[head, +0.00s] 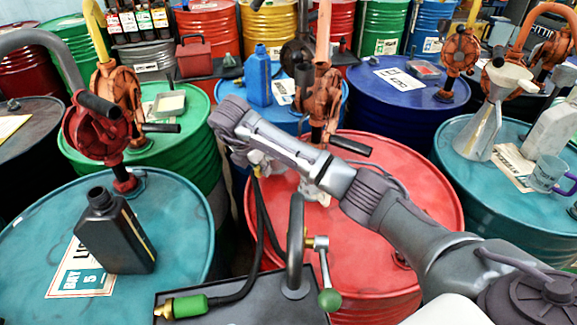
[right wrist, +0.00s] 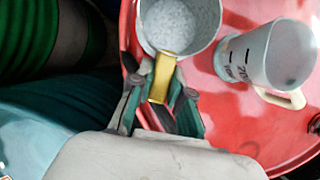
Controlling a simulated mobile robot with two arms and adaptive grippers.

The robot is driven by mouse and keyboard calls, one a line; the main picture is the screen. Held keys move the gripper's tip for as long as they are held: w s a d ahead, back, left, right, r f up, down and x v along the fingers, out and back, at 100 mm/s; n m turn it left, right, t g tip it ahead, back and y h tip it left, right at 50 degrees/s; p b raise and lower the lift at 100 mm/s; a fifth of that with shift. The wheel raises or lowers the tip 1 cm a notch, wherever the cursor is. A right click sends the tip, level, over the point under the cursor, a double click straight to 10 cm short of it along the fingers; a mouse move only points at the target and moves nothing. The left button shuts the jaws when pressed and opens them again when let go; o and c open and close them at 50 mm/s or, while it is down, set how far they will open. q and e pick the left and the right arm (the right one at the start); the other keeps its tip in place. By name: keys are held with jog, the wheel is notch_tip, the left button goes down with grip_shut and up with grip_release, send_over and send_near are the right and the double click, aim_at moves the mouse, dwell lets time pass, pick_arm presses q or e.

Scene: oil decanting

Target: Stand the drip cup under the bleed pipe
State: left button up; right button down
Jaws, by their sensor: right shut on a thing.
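The drip cup (right wrist: 180,22) shows in the right wrist view as a round, pale grey cup with a speckled inside and a yellow handle. My right gripper (right wrist: 155,85) is shut on the yellow handle. The cup is at the left edge of the red drum's top; whether it touches the top I cannot tell. In the head view my right gripper (head: 257,163) is small and partly hidden by my arm. My left gripper is not in view.
A white measuring jug (right wrist: 268,55) stands right of the cup on the red drum (head: 365,265). A black bottle (head: 115,232) stands on the left teal drum. Drums with hand pumps crowd around.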

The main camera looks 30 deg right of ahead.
jog(key=d, duration=0.2)
jog(key=s+d, duration=0.1)
jog(key=d, duration=0.4)
jog(key=shift+s+p, duration=0.35)
jog(key=shift+s, duration=0.05)
notch_tip(320, 180, down, 4)
jog(key=shift+r+b, duration=0.1)
jog(key=shift+b, duration=1.05)
jog(key=shift+r, duration=0.1)
jog(key=c, duration=1.4)
grip_release()
jog(key=shift+o, duration=0.2)
jog(key=shift+a, duration=0.1)
jog(key=p+v, duration=0.1)
jog(key=v, duration=1.1)
jog(key=shift+p, duration=0.35)
